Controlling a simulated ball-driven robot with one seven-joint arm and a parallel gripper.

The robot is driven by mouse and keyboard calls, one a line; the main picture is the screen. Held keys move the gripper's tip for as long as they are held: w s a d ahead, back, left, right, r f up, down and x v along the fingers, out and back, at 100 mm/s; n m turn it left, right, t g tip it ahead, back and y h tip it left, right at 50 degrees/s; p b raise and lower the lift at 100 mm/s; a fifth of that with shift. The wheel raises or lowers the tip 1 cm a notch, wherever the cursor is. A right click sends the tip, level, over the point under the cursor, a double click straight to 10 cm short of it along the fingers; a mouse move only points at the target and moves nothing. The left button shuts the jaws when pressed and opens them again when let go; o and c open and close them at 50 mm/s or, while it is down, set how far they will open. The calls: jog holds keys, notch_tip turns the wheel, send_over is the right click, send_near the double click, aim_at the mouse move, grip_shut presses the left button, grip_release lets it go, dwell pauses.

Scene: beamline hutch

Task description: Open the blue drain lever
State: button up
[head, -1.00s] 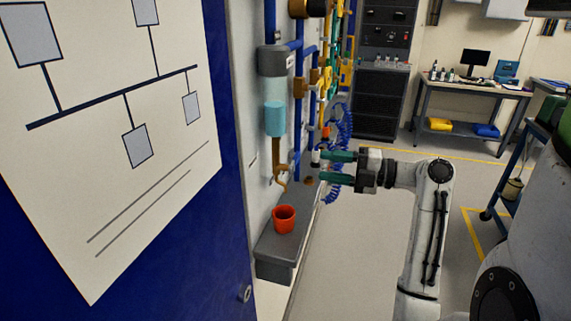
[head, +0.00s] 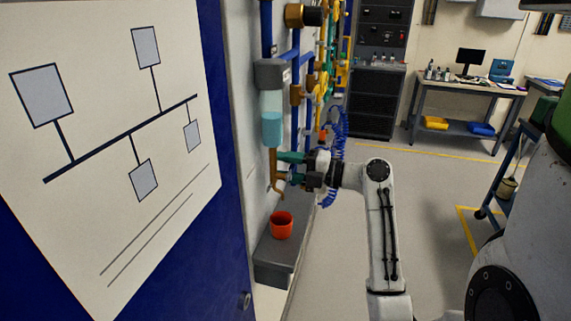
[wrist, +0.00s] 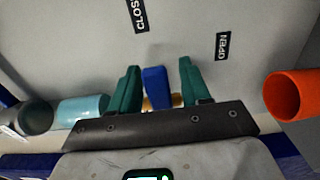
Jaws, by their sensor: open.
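The blue drain lever (wrist: 155,86) stands between my gripper's two green fingers in the wrist view, with a brass part behind its lower end. My gripper (wrist: 157,90) is open around the lever, with a visible gap on the right; contact on the left is unclear. A "CLOS…" label (wrist: 138,14), cut off by the frame, and an "OPEN" label (wrist: 222,45) are on the panel beyond. In the head view my gripper (head: 288,167) is at the brass drain pipe (head: 274,172) under the cyan-filled bowl (head: 272,129); the lever is not distinguishable there.
An orange-red cup (head: 282,225) stands on a grey ledge (head: 274,270) below the pipe. Blue coiled hose (head: 336,150) and other pipes are just behind my gripper. A blue panel with a diagram (head: 120,130) is close on the left.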

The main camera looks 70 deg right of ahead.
jog(key=shift+c, duration=0.2)
grip_shut()
dwell(0.3)
